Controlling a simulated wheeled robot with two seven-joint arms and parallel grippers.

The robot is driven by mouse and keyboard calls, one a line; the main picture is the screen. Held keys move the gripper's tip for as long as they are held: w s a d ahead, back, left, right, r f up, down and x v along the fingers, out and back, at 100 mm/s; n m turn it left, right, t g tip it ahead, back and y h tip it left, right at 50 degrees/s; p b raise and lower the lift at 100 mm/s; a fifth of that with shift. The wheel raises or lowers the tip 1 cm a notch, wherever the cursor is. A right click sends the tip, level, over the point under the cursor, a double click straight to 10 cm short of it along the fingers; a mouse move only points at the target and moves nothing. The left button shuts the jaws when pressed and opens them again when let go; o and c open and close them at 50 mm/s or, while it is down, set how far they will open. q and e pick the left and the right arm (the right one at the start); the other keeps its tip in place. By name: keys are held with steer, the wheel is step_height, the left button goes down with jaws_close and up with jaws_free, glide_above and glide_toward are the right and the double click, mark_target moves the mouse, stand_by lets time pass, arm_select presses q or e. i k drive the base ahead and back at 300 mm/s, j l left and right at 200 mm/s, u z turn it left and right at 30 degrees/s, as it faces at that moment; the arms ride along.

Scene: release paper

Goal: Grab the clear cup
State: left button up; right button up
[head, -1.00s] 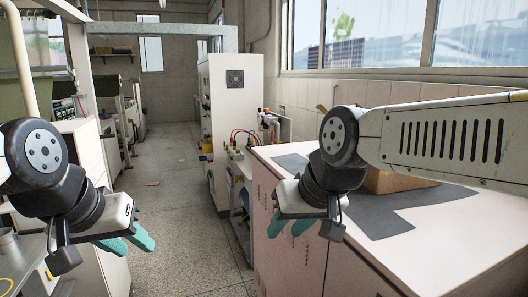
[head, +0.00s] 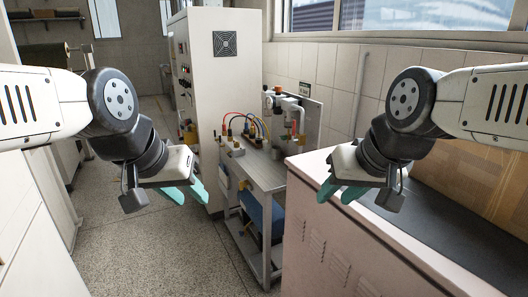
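I see no clear cup in the head view. My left gripper (head: 188,193) hangs in the air over the floor at the left, its teal fingers apart with nothing between them. My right gripper (head: 339,192) is in front of the near edge of the pale cabinet at the right. Its teal fingers are also apart and empty. Neither gripper touches anything.
A metal cart (head: 268,172) with hoses and fittings stands ahead between my grippers. A tall white cabinet (head: 224,90) is behind it. The pale cabinet (head: 345,245) with a cardboard box (head: 475,175) on top fills the right. Speckled floor (head: 150,255) is clear at left.

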mark_target(267, 146)
steer(key=i+j+z, duration=0.15)
steer(key=i+j, duration=0.2)
steer(key=i+j+z, duration=0.15)
steer(key=i+j, duration=0.2)
steer(key=i+j+z, duration=0.15)
steer(key=i+j, duration=0.25)
steer(key=i+j+z, duration=0.2)
steer(key=j, duration=0.3)
steer(key=i+j+z, duration=0.15)
steer(key=i+j, duration=0.25)
steer(key=i+j+z, duration=0.1)
steer(key=i+j, duration=0.3)
steer(key=i, duration=0.1)
